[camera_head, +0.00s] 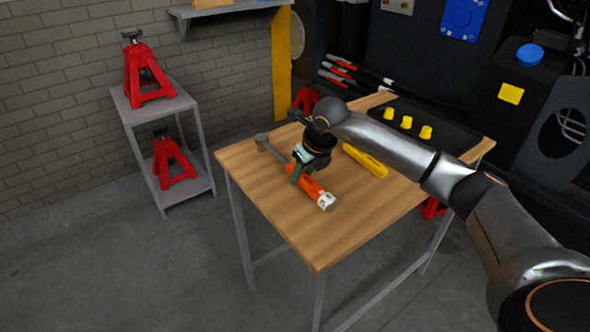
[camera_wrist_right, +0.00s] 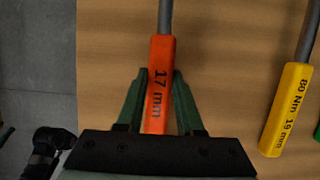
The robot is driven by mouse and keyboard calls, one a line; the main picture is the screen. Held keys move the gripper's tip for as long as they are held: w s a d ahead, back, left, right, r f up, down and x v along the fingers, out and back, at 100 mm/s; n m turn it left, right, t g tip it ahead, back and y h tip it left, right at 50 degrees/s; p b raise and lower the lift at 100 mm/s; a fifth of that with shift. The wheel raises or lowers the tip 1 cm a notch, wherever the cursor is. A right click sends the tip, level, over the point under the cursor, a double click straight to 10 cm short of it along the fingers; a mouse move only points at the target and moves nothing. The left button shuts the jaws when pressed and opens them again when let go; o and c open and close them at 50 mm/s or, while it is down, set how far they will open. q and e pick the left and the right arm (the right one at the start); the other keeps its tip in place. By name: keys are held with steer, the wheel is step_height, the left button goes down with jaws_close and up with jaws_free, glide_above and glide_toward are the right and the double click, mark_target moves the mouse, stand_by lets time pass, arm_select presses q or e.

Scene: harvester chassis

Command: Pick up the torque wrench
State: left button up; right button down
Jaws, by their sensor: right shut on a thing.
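The torque wrench with an orange handle (camera_head: 312,188) lies along the wooden table, its grey head (camera_head: 262,140) toward the far left. In the right wrist view its orange handle (camera_wrist_right: 160,85) reads "17 mm". My right gripper (camera_head: 299,169) is over the handle from above. Its green fingers (camera_wrist_right: 163,78) are shut on both sides of the orange handle. I cannot tell if the wrench still touches the table. A second wrench with a yellow handle (camera_head: 366,161) lies to the right; in the wrist view its handle (camera_wrist_right: 287,110) reads "80 Nm 19 mm".
The wooden table (camera_head: 325,240) has free room at its front. A black tray with yellow knobs (camera_head: 425,132) is at the back right. A grey shelf stand (camera_head: 152,115) at the left holds red jack stands (camera_head: 147,80). Dark machinery stands behind.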

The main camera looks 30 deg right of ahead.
steer(key=shift+r, duration=0.25)
steer(key=shift+w+r, duration=0.1)
steer(key=shift+r, duration=0.15)
step_height(320, 180, up, 2)
steer(key=shift+r, duration=0.1)
steer(key=s+d+r, duration=0.6)
steer(key=s+r, duration=0.4)
steer(key=s, duration=0.2)
steer(key=shift+s, duration=0.4)
steer(key=c, duration=1.2)
jaws_free()
jaws_close()
steer(key=shift+f, duration=0.1)
